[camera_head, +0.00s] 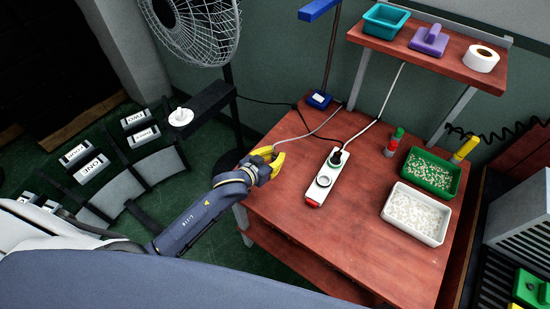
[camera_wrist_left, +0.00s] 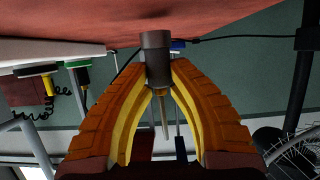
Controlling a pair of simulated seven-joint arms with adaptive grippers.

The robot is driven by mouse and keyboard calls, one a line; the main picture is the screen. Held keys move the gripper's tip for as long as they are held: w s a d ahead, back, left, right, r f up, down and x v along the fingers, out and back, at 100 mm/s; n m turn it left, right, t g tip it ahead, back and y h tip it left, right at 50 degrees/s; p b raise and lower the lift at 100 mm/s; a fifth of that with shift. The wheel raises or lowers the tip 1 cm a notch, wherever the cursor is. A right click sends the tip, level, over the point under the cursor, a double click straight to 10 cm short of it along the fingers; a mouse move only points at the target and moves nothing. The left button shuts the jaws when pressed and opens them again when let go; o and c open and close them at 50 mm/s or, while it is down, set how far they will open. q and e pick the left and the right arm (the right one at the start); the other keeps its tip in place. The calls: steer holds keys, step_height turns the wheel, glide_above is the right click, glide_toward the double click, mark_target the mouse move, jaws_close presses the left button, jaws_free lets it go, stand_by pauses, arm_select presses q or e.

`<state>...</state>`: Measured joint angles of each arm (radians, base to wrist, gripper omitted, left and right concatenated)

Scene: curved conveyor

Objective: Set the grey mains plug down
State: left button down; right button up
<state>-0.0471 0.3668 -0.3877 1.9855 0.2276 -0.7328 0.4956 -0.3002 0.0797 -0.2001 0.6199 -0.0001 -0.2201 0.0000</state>
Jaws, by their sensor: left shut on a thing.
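My left gripper (camera_head: 272,157) has yellow fingers and is over the left edge of the red-brown table (camera_head: 270,200). In the left wrist view the gripper (camera_wrist_left: 160,78) is shut on the grey mains plug (camera_wrist_left: 156,50), a dark grey cylinder with a thin prong pointing back between the fingers. In the head view the plug is mostly hidden by the fingers. A grey cable runs from the gripper to the back of the table. I cannot tell whether the plug touches the table. My right gripper is not in view.
A white power strip (camera_head: 323,179) with a black plug (camera_head: 337,157) lies right of the gripper. A blue lamp base (camera_head: 319,100) stands behind. A green tray (camera_head: 431,172) and white tray (camera_head: 415,214) are at the right. The front-left tabletop is clear.

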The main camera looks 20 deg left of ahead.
arm_select(q)
steer(key=shift+f, duration=0.7)
steer(key=shift+f, duration=0.1)
steer(key=shift+f, duration=0.1)
steer(key=shift+s+f, duration=0.25)
steer(key=shift+f, duration=0.2)
steer(key=c, duration=1.3)
jaws_free()
steer(key=shift+s+d+f, duration=0.1)
steer(key=shift+d+f, duration=0.05)
steer(key=shift+r, duration=0.35)
steer(key=v, duration=0.8)
steer(key=r+v, duration=0.1)
steer(key=v, duration=0.2)
steer(key=shift+s+a+r, duration=0.1)
steer(key=shift+a+r, duration=0.1)
steer(key=shift+a, duration=0.1)
